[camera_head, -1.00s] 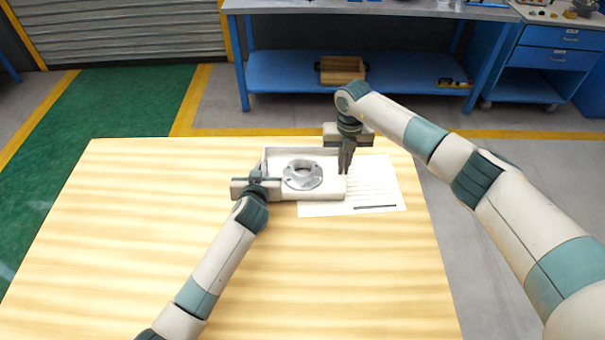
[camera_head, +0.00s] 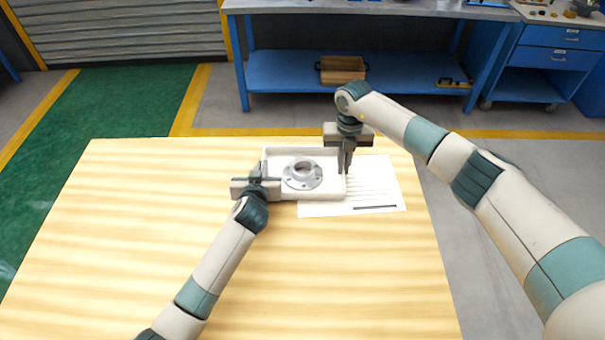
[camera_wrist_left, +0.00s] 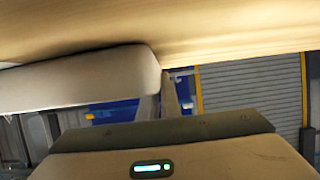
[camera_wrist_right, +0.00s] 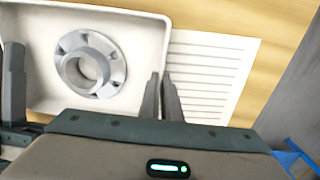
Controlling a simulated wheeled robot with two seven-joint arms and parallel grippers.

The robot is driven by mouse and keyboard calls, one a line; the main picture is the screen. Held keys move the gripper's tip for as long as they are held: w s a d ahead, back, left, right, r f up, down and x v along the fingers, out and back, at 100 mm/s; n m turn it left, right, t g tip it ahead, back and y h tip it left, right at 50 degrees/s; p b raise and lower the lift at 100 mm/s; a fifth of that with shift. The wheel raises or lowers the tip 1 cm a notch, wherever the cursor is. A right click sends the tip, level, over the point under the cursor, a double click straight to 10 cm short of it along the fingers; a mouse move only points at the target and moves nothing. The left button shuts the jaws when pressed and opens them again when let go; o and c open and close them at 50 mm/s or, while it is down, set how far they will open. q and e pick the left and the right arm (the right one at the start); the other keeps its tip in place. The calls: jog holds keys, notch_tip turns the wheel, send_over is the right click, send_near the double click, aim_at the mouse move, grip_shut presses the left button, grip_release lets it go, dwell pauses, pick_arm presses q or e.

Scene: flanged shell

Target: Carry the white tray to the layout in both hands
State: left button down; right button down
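The white tray (camera_head: 320,194) is a shallow rectangle with raised walls, on the wooden table. It overlaps the left part of the layout, a white lined sheet (camera_head: 378,185). A grey metal flange (camera_head: 302,174) with a raised collar lies in the tray. My left gripper (camera_head: 268,181) is at the tray's left wall, its fingers closed in around it; the tray hides part of one finger in the left wrist view (camera_wrist_left: 160,90). My right gripper (camera_head: 345,167) points down, its fingers closed on the tray's right wall, as the right wrist view (camera_wrist_right: 161,80) shows. Any lift is hard to tell.
The wooden table (camera_head: 130,240) is bare to the left and in front. The sheet extends right of the tray with a dark bar near its front edge. Beyond the table, a blue workbench (camera_head: 400,72) carries a wooden box (camera_head: 342,69) on its lower shelf.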

pick_arm(q)
jog(key=shift+r, duration=0.25)
pick_arm(e)
jog(key=shift+r, duration=0.25)
